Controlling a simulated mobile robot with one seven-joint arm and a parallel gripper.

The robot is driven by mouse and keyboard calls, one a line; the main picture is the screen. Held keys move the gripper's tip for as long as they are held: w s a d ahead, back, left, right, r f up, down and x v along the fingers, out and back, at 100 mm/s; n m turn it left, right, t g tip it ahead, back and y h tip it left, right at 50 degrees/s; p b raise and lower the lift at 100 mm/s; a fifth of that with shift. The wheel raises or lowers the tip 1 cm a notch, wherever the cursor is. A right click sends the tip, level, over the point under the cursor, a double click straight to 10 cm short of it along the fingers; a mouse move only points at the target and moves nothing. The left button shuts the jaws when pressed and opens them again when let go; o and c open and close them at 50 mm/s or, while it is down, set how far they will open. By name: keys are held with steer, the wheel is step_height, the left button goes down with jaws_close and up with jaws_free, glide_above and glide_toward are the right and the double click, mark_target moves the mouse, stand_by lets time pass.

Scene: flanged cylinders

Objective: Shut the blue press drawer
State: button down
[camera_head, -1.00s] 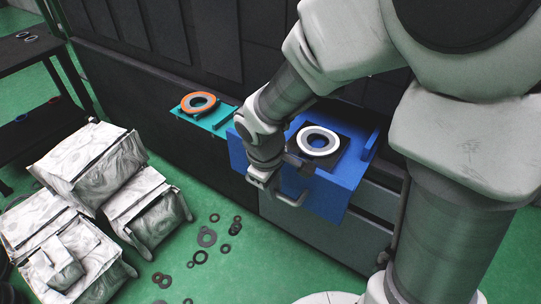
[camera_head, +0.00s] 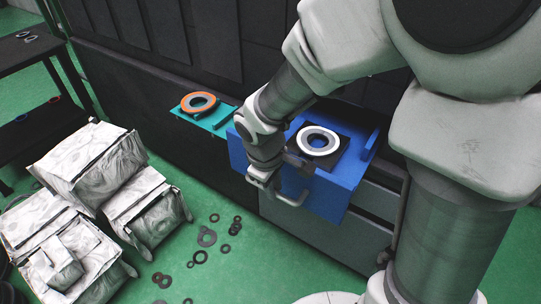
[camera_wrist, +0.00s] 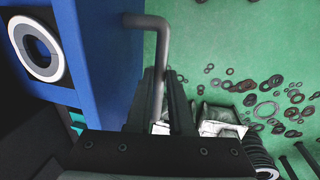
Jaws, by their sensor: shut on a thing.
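The blue press drawer (camera_head: 330,195) stands out from the dark machine front, open. A white ring (camera_head: 318,140) lies on a dark plate on it. Its handle (camera_head: 292,199) is a grey bar on the front face. My gripper (camera_head: 262,180) is at the handle's left end. In the wrist view the blue drawer (camera_wrist: 100,50) is at left with the white ring (camera_wrist: 40,48), and the bent handle bar (camera_wrist: 160,45) runs down between the fingers of my gripper (camera_wrist: 162,95), which are shut on it.
A teal drawer (camera_head: 218,118) with an orange ring (camera_head: 199,102) juts out left of the blue one. White sacks (camera_head: 85,165) are piled on the green floor at left, with loose dark rings (camera_head: 207,237) beside them. A dark shelf (camera_head: 30,50) stands at far left.

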steer(key=w+d+p, duration=0.2)
steer(key=w+d, duration=0.3)
steer(key=w, duration=0.2)
steer(key=w+d+p, duration=0.3)
steer(key=w+d, duration=0.3)
steer(key=w, duration=0.1)
steer(key=w+d+p, duration=0.2)
steer(key=w+d, duration=0.3)
steer(key=w, duration=0.2)
steer(key=shift+d, duration=0.2)
steer(key=c, duration=0.8)
jaws_free()
steer(key=shift+s+a, duration=0.1)
steer(key=s+r, duration=0.1)
steer(key=r, duration=0.4)
steer(key=a+r+p, duration=0.1)
steer(key=r, duration=0.5)
steer(key=s+a+r, duration=0.1)
steer(key=r, duration=0.5)
steer(key=shift+s+p, duration=0.35)
steer(key=shift+r, duration=0.1)
